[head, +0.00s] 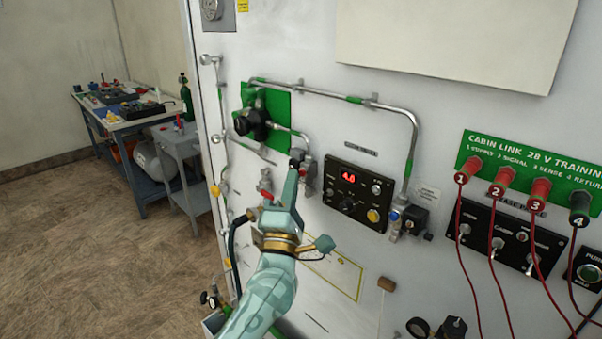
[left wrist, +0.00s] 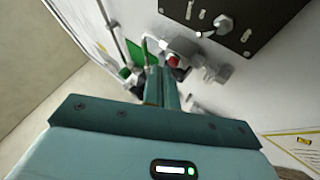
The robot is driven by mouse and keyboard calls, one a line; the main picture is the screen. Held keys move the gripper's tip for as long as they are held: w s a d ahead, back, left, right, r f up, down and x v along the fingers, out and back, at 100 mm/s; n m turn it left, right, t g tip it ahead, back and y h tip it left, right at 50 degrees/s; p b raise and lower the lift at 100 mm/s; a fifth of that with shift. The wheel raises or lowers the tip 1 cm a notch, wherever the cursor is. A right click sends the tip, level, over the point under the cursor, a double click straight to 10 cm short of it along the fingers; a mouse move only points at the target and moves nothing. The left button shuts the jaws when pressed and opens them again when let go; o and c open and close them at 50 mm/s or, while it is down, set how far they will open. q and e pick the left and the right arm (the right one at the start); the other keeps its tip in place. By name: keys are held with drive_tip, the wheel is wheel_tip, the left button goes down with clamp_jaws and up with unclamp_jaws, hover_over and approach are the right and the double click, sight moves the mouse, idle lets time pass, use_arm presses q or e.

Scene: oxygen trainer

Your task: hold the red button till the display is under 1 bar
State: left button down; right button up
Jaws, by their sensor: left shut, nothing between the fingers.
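The display (head: 348,176) glows red on a black panel and reads 4.0. My left gripper (head: 291,173) is shut and empty, its fingers raised toward a small metal fitting (head: 303,160) on the pipe left of that panel. In the left wrist view the shut fingertips (left wrist: 161,72) are just below and left of a red button (left wrist: 175,60) on a grey fitting. I cannot tell whether they touch it. In the head view the red button is hidden or too small to make out behind the fingers. My right gripper is not in view.
Metal pipes (head: 385,105) with green bands run over the white wall. A black regulator (head: 252,122) on a green plate is at upper left. Red leads (head: 461,240) hang at right. A workbench (head: 125,120) stands at far left, with open floor before it.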

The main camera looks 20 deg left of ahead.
use_arm(q)
drive_tip(key=shift+w+d, duration=0.15)
drive_tip(key=shift+w, duration=0.2)
idle(1.7)
drive_tip(key=shift+s, duration=0.15)
idle(5.0)
drive_tip(key=shift+s+a+p, duration=0.25)
drive_tip(key=shift+s+p, duration=0.15)
drive_tip(key=shift+s, duration=0.2)
